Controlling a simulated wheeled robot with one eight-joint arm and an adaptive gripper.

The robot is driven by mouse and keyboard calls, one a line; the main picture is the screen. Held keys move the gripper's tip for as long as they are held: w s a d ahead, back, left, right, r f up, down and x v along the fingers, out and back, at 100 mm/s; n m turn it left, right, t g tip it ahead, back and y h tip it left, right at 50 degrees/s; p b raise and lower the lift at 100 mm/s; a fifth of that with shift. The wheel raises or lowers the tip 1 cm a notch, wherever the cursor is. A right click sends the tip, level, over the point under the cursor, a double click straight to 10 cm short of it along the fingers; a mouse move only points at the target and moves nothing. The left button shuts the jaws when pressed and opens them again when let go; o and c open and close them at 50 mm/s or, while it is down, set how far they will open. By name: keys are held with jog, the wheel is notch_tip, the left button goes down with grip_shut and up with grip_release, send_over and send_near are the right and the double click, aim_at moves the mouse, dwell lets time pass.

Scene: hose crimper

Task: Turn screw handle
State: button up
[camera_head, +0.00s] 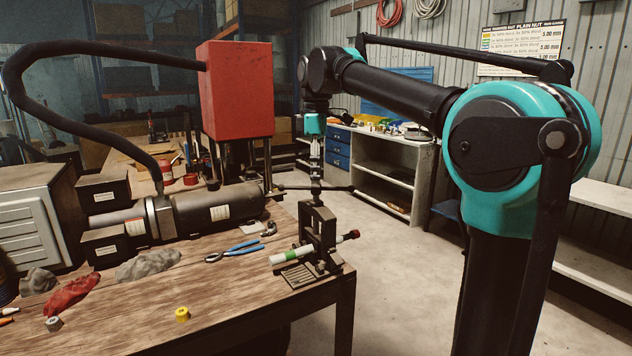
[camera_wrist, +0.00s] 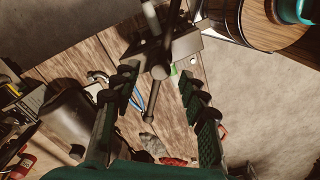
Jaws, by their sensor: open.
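The screw handle (camera_head: 336,188) is a thin dark bar lying roughly level across the top of the hose crimper (camera_head: 318,222), at the table's right corner. In the wrist view, the handle (camera_wrist: 149,108) runs between my two fingers, and the crimper (camera_wrist: 188,46) lies beyond it. My gripper (camera_head: 315,172) points down from above at the handle's middle. It is open, with one finger on each side of the handle in the wrist view (camera_wrist: 157,77). I cannot tell whether either finger touches it. A white hose with a green band (camera_head: 285,256) sits in the crimper.
The wooden table (camera_head: 235,292) also bears blue-handled pliers (camera_head: 234,250), a yellow ring (camera_head: 182,314), a red cloth (camera_head: 72,295) and a large dark cylinder (camera_head: 218,207). A red box (camera_head: 236,90) stands behind. Open floor lies to the right.

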aim_at(316, 197)
jog(key=shift+f, duration=1.1)
jog(key=shift+c, duration=0.6)
grip_shut()
